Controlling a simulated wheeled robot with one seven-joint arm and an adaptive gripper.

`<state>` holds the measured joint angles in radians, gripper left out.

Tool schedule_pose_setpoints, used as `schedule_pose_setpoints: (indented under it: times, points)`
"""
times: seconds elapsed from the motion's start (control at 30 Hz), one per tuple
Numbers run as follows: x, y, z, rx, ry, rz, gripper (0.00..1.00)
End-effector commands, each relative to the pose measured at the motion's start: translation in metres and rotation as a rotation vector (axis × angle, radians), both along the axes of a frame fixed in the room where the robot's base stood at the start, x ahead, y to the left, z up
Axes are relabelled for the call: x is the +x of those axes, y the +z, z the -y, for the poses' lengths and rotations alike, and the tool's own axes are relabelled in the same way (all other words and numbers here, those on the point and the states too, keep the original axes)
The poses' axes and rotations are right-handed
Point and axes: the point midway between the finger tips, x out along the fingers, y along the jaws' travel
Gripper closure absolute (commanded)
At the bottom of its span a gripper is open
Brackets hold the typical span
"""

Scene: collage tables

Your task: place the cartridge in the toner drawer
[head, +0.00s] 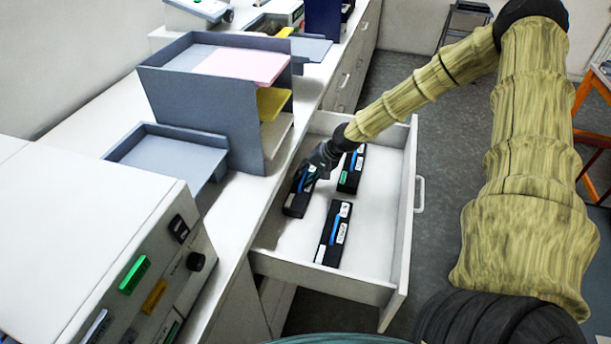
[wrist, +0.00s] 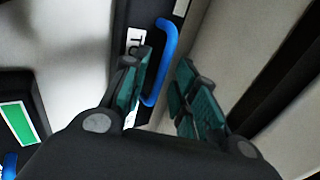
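The toner drawer (head: 376,240) is pulled open in the head view, with a white floor. A black cartridge (head: 295,209) with a blue handle is at its left side and looks to rest on the floor. My gripper (head: 309,178) is over this cartridge and hides part of it. In the wrist view my gripper (wrist: 165,66) has its fingers apart. The blue handle (wrist: 170,50) of the cartridge (wrist: 121,32) shows in the gap between them, nearer the left finger. Contact cannot be told.
Two more black cartridges lie in the drawer, one at the back (head: 352,169) and one at the front (head: 333,235). Grey paper trays (head: 210,105) and a white machine (head: 95,245) stand on the counter left of the drawer. Drawer floor is bare at the right.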

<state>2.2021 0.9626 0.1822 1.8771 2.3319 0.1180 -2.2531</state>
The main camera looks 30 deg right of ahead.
Motion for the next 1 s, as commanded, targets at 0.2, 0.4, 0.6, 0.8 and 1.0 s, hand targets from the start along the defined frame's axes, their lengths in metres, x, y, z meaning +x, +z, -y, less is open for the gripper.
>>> schedule_pose_setpoints:
  times: [0.2, 0.4, 0.6, 0.8, 1.0]
  points:
    - [-0.001, 0.0, 0.0, 0.0, 0.0, -0.002, 0.71]
    - [-0.003, 0.006, 0.003, 0.0, -0.001, -0.001, 0.71]
    - [-0.008, 0.02, 0.007, 0.0, 0.001, 0.001, 0.71]
    - [-0.015, 0.033, 0.013, 0.001, -0.001, 0.002, 0.71]
    - [-0.022, 0.045, 0.018, 0.0, 0.001, 0.001, 0.71]
